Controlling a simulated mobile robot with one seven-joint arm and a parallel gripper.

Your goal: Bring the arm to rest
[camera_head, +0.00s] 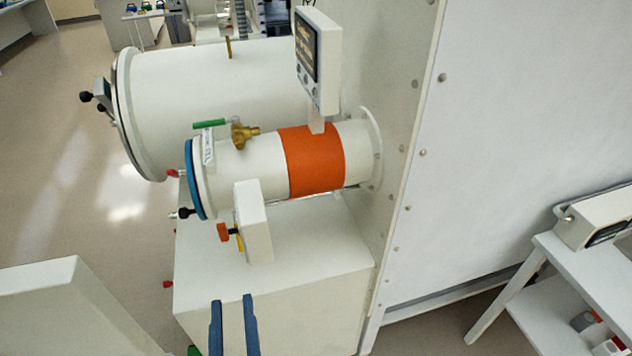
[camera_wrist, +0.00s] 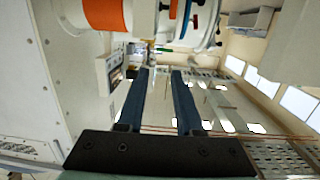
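My gripper (camera_head: 232,322) shows at the lower middle of the head view as two blue fingers with a gap between them. In the wrist view my gripper (camera_wrist: 161,75) is open, with nothing between its fingers. It is in free air in front of the white cabinet base (camera_head: 270,275), below the small antechamber cylinder (camera_head: 240,168) with its orange band. I cannot tell the exact distance to the cabinet.
A larger white cylinder (camera_head: 210,90) lies behind the small one. A white box with an orange knob (camera_head: 253,222) juts out below. A display (camera_head: 318,60) stands above. A side table (camera_head: 590,255) is at right. Open floor (camera_head: 60,190) lies at left.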

